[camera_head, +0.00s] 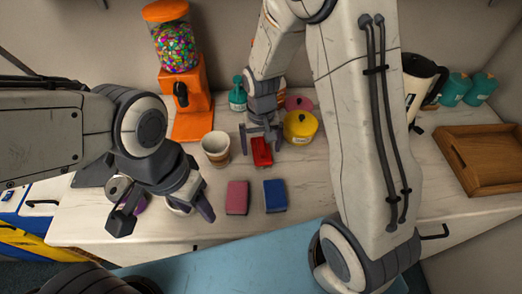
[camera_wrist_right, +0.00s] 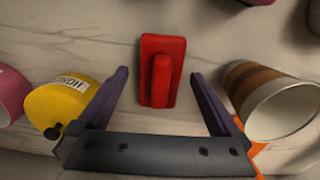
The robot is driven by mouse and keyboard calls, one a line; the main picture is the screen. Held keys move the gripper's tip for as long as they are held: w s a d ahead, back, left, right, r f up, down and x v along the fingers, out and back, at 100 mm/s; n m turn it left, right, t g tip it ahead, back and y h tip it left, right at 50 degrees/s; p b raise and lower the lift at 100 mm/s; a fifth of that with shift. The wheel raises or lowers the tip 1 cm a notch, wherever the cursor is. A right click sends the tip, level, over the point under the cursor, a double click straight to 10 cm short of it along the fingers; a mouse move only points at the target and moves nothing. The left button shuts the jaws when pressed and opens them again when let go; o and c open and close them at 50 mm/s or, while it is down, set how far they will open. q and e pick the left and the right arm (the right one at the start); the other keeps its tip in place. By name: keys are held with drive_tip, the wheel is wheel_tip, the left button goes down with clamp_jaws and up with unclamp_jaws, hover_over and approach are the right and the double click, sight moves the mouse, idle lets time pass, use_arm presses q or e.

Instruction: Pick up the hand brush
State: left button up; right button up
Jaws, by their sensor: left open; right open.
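The red hand brush (camera_head: 262,153) lies on the pale counter in the head view, with a raised red grip along its top. In the right wrist view the brush (camera_wrist_right: 174,54) lies ahead, between the lines of the two fingers. My right gripper (camera_head: 260,143) is open and empty, pointing down at the brush's far end in the head view; whether it touches is unclear. Its fingers also show in the wrist view (camera_wrist_right: 161,76), on either side of the brush. My left gripper (camera_head: 165,216) is open and empty over the counter's front left.
A yellow honey pot (camera_head: 300,128) stands right of the brush, and a striped cup (camera_head: 216,148) stands left. A pink block (camera_head: 237,197) and a blue block (camera_head: 275,196) lie in front. Behind are an orange candy dispenser (camera_head: 190,105) and a teal bottle (camera_head: 237,95). A wooden tray (camera_head: 485,185) sits right.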

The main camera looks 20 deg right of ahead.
sight(261, 144)
clamp_jaws()
drive_tip(key=shift+r, duration=0.6)
wheel_tip(261, 144, up, 2)
drive_tip(key=shift+w+r, duration=0.1)
drive_tip(key=shift+r, duration=0.15)
drive_tip(key=s+d+r+b, duration=0.1)
drive_tip(key=s+d+r, duration=0.5)
drive_tip(key=d, duration=0.4)
drive_tip(key=shift+r+b, duration=0.35)
drive_tip(key=shift+r, duration=0.3)
drive_tip(key=shift+s, duration=0.1)
